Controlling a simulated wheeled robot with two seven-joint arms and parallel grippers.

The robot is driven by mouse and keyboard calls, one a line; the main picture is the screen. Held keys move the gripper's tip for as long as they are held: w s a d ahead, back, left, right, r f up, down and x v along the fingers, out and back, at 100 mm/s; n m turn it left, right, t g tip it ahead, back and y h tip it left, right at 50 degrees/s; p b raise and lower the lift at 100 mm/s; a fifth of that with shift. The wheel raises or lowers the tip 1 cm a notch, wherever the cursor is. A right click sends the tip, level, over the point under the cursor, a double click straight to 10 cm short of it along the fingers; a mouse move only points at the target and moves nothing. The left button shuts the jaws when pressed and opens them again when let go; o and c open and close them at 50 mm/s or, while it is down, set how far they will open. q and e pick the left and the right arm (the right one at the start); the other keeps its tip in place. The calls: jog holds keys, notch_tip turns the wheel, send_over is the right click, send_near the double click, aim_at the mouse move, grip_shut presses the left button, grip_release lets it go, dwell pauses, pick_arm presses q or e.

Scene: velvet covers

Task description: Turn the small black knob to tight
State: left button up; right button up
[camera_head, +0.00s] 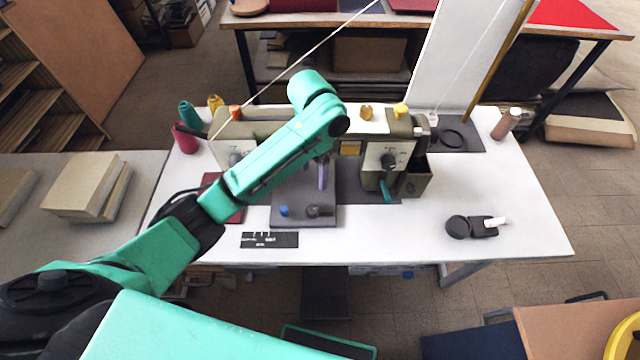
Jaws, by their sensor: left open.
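An olive sewing machine (408,128) stands on the white table. A black knob (388,160) sits on the pale front of its right pillar. I cannot tell which is the small one, or read any marking. My left arm reaches up across the machine and hides much of its middle. My left gripper (322,172) points down below the wrist, over the dark plate (290,187). It is small and partly hidden, open, and apart from the right pillar's knob. My right gripper is not in view.
A blue knob (284,211) and a dark round piece (314,211) are on the plate. Thread cones (187,138) stand at the left. A black tool (471,227) and a brown bottle (505,124) lie or stand at the right.

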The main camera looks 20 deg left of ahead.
pick_arm(q)
send_near(313, 209)
jog(key=shift+s+a+f+p, duration=0.1)
jog(key=shift+s+f+p, duration=0.3)
jog(key=shift+s, duration=0.5)
jog(key=f, duration=0.2)
jog(key=w+f, duration=0.1)
jog(key=f, duration=0.2)
jog(key=shift+w+f, duration=0.1)
jog(key=f, duration=0.2)
jog(key=shift+w+f, duration=0.3)
jog(key=shift+f, duration=0.1)
jog(key=shift+s+f, duration=0.1)
jog(key=shift+f, duration=0.1)
jog(key=shift+s+r, duration=0.1)
jog(key=shift+s, duration=0.1)
jog(key=shift+c, duration=1)
jog(key=shift+w, duration=0.1)
jog(key=c, duration=0.5)
grip_shut()
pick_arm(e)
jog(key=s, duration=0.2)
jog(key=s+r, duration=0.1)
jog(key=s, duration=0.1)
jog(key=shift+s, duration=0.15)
